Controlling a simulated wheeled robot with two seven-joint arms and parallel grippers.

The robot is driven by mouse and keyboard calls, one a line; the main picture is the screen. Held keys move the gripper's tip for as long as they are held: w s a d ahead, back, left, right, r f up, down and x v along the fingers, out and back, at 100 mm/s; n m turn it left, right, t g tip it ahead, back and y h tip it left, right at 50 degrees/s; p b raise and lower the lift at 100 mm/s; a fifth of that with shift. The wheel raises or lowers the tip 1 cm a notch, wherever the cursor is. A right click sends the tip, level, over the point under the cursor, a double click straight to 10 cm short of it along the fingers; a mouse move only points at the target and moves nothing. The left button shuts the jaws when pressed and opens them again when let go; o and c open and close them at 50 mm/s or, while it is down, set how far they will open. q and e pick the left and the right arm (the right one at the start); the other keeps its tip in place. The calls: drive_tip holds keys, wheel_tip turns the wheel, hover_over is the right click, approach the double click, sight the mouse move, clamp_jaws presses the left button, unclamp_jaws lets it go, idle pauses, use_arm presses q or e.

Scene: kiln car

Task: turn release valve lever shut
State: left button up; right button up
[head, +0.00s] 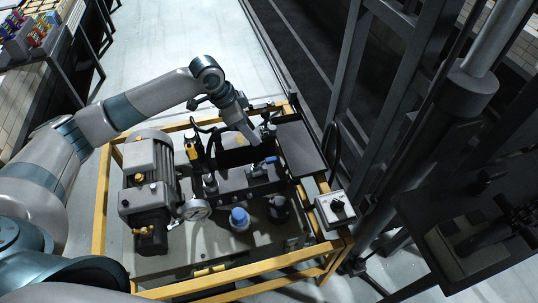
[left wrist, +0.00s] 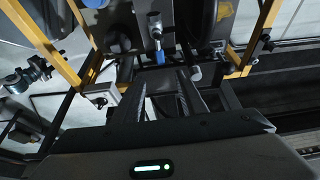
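The release valve lever, with a blue grip (head: 270,160), sits on the dark valve block (head: 235,182) of the pump unit in the head view. In the left wrist view, the blue grip (left wrist: 160,57) on a silver stem shows beyond my fingers, roughly between their lines. My left gripper (head: 252,138) is just behind the lever in the head view, pointing down toward the block. In the left wrist view its two fingers (left wrist: 160,88) stand apart with nothing seen between them. I cannot tell whether a finger touches the lever. My right gripper is not in view.
A yellow frame (head: 100,205) surrounds the unit. A motor (head: 150,180), a pressure gauge (head: 194,209) and a blue cap (head: 239,219) stand close by. A switch box (head: 337,208) is at the right corner. Dark steel posts (head: 365,85) rise at the right.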

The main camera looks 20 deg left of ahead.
sight(271, 159)
use_arm(q)
drive_tip(key=x, duration=1.5)
drive_tip(key=shift+f, duration=0.15)
clamp_jaws()
drive_tip(key=shift+s, duration=0.1)
